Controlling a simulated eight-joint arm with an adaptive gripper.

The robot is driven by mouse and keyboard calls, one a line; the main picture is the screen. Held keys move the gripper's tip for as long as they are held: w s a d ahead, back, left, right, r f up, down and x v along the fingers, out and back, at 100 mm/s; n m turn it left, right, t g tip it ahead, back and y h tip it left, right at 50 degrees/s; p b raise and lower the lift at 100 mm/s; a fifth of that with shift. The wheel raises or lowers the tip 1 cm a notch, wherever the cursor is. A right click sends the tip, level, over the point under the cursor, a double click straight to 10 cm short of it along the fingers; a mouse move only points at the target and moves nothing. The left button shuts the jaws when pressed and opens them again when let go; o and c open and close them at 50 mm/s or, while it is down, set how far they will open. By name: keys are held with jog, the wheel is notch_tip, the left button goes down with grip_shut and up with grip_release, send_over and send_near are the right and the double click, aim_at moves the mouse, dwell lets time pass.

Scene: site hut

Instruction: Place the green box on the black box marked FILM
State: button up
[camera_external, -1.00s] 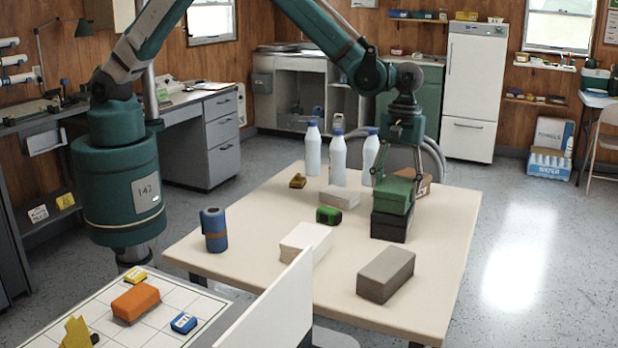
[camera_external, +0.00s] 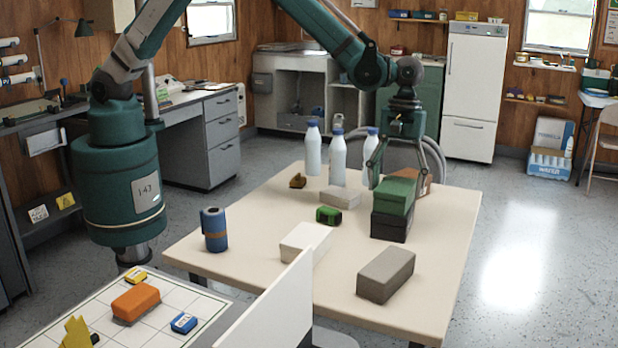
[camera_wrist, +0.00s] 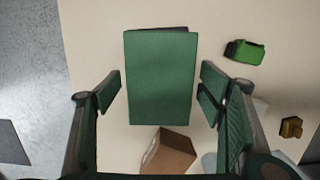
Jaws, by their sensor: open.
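The green box (camera_external: 395,194) rests on top of the black box (camera_external: 389,227) at the right part of the table. A thin dark edge of the black box shows past the green box's far end in the wrist view. No FILM marking is readable. My gripper (camera_external: 396,176) is open, just above the green box. In the wrist view the green box (camera_wrist: 160,78) lies between the fingers, with a gap on each side, so they do not touch it.
A brown box (camera_wrist: 168,152) stands close behind the stack. A green tape measure (camera_external: 328,215), a grey block (camera_external: 340,199), a white box (camera_external: 305,242) and a taupe block (camera_external: 386,274) lie on the table (camera_external: 455,255). White bottles (camera_external: 338,160) stand at the back.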

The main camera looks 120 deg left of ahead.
aim_at(398, 182)
notch_tip(398, 182, up, 11)
jog(key=a, duration=0.1)
jog(key=shift+a+f+p, duration=0.2)
jog(key=shift+a+p, duration=0.15)
jog(key=shift+p, duration=0.05)
dwell(0.7)
jog(key=s+d+r+m+t, duration=0.1)
jog(key=s+d+r+m, duration=0.25)
jog(key=s+r, duration=0.35)
jog(key=s+d+r+m+t+y, duration=0.1)
jog(key=s+d+r+m, duration=0.1)
jog(key=s+d+r, duration=0.4)
jog(key=s+d+r+m+t, duration=0.1)
jog(key=s+d+r+m, duration=0.15)
jog(key=s+r, duration=0.6)
jog(key=s+d+f+m+t, duration=0.1)
jog(key=s+m, duration=0.4)
jog(key=s, duration=0.8)
jog(key=s+d+f+m+t, duration=0.1)
jog(key=s+d+m+t, duration=0.2)
jog(key=s, duration=1)
jog(key=shift+s+d+f+m+y, duration=0.35)
jog(key=shift+d+m+y, duration=0.1)
jog(key=shift+m, duration=0.55)
